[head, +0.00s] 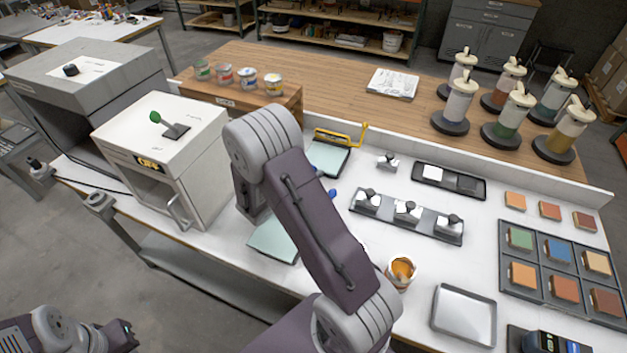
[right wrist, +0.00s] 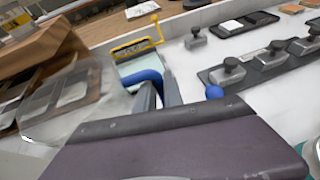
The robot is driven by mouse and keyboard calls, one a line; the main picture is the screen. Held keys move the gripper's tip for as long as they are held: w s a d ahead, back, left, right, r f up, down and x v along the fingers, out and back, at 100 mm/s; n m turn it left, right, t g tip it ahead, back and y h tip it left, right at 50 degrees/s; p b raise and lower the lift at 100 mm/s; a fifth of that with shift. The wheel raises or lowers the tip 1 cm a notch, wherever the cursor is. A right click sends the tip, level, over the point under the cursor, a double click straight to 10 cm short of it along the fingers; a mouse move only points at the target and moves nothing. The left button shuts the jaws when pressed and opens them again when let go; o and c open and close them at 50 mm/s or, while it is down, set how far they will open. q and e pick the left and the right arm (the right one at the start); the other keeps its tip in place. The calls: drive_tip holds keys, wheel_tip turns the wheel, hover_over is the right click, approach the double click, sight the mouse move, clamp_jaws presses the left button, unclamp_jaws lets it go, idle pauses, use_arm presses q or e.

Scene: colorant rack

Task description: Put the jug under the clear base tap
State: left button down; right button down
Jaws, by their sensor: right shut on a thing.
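A clear, see-through jug (right wrist: 62,100) with a blue handle (right wrist: 148,76) shows at the left of the right wrist view. My right gripper (right wrist: 160,93) is shut on the jug at its handle; its fingertips are partly hidden by my own arm link. In the head view my right arm hides most of the jug and the gripper. My left gripper (head: 122,336) is at the lower left of the head view, away from the bench; its fingers are not clear. I cannot make out a clear base tap in either view.
A white box with a door (head: 160,150) stands left of my right arm. A yellow-handled device (head: 330,150), a row of black-knobbed blocks (head: 407,214), an orange-filled cup (head: 401,272) and an empty tray (head: 463,315) are to the right. Several pump canisters (head: 506,125) stand at back right.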

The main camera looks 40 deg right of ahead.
wheel_tip(320, 180, down, 3)
drive_tip(key=shift+r, duration=0.1)
drive_tip(key=shift+w+f, duration=0.15)
drive_tip(key=shift+f, duration=0.2)
drive_tip(key=c, duration=1.5)
unclamp_jaws()
drive_tip(key=shift+o, duration=0.2)
